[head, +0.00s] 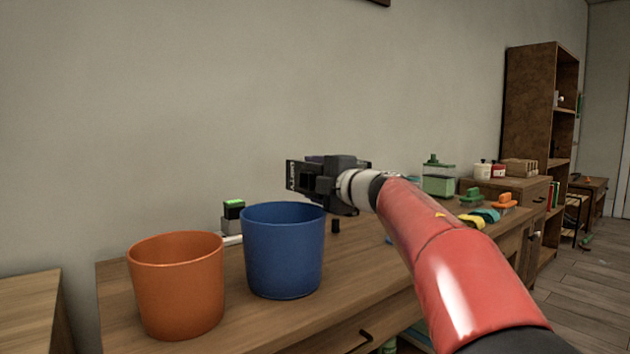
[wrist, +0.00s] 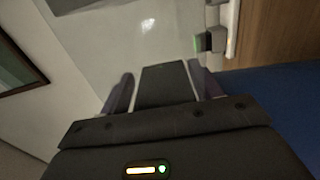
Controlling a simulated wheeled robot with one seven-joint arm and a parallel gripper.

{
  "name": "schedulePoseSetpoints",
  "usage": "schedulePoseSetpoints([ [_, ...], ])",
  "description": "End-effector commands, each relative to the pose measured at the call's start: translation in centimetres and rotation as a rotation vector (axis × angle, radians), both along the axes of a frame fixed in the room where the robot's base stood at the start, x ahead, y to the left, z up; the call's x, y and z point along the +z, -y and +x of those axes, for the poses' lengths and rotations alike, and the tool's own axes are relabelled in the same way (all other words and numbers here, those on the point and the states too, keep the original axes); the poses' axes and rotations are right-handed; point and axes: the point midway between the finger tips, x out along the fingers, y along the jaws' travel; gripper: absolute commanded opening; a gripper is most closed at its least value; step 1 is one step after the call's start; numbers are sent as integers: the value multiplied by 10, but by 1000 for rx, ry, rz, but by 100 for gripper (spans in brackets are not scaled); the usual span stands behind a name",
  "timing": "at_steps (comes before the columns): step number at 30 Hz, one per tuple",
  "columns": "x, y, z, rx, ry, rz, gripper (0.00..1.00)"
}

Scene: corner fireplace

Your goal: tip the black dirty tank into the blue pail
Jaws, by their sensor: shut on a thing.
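The black dirty tank (head: 292,176), with pale lettering on its face, is held in my gripper (head: 312,182). It is in the air above the right part of the blue pail (head: 283,262), clear of its rim. The lettering looks turned over, so the tank seems tipped; its exact tilt is hard to tell. In the wrist view the tank (wrist: 165,86) sits between the two dark fingers of my gripper (wrist: 158,92). The pail (wrist: 275,95) shows there as a blue area at the right. The inside of the pail is mostly hidden.
An orange pail (head: 177,290) stands left of the blue one on the wooden table (head: 115,290). A green-lidded container (head: 437,180) and several brushes (head: 485,216) lie to the right.

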Motion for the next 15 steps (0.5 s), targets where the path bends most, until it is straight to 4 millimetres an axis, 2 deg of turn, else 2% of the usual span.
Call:
schedulePoseSetpoints([
  [15, -13, 0, 5, -1, 26, -66, 33],
])
